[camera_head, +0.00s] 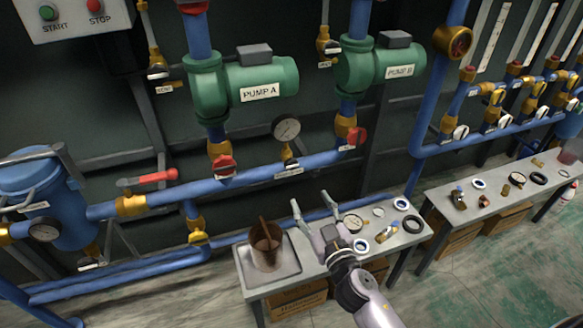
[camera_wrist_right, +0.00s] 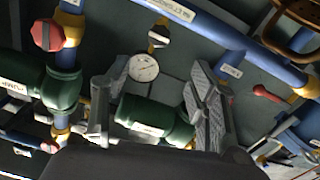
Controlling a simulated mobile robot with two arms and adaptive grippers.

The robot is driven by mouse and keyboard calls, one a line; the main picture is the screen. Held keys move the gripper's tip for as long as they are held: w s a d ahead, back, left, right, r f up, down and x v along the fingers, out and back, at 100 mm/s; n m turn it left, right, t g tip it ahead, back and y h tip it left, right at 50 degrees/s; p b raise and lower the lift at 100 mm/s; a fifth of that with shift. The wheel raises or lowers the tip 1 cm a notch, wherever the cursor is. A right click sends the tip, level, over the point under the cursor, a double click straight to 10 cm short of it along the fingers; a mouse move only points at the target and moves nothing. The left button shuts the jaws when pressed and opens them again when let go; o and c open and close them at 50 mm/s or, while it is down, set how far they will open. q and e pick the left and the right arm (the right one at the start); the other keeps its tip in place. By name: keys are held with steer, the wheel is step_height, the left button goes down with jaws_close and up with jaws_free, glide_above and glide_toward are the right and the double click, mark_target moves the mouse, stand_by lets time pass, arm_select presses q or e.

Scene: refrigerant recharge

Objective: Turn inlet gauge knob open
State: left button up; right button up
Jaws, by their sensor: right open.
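A round dial gauge (camera_head: 286,128) stands on the blue pipe between the two green pumps. My right gripper (camera_head: 311,203) is open and empty, below and to the right of this gauge, over the near bench. In the right wrist view the gauge (camera_wrist_right: 144,68) and the small knob (camera_wrist_right: 158,37) show beyond the spread fingers (camera_wrist_right: 155,105), apart from them. My left gripper is out of view.
Pump A (camera_head: 262,80) and Pump B (camera_head: 390,66) have red valve handles (camera_head: 224,166) near the pipe. A rusty can (camera_head: 266,250) stands in a tray on the bench (camera_head: 262,292). A red lever (camera_head: 157,176) sticks out at left. A second bench (camera_head: 470,217) holds small parts.

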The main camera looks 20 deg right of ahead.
glide_toward(292, 166)
steer(key=w, duration=0.9)
steer(key=shift+a, duration=0.1)
steer(key=shift+w, duration=0.55)
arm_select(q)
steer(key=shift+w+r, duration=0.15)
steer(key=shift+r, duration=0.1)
arm_select(e)
steer(key=c, duration=1.2)
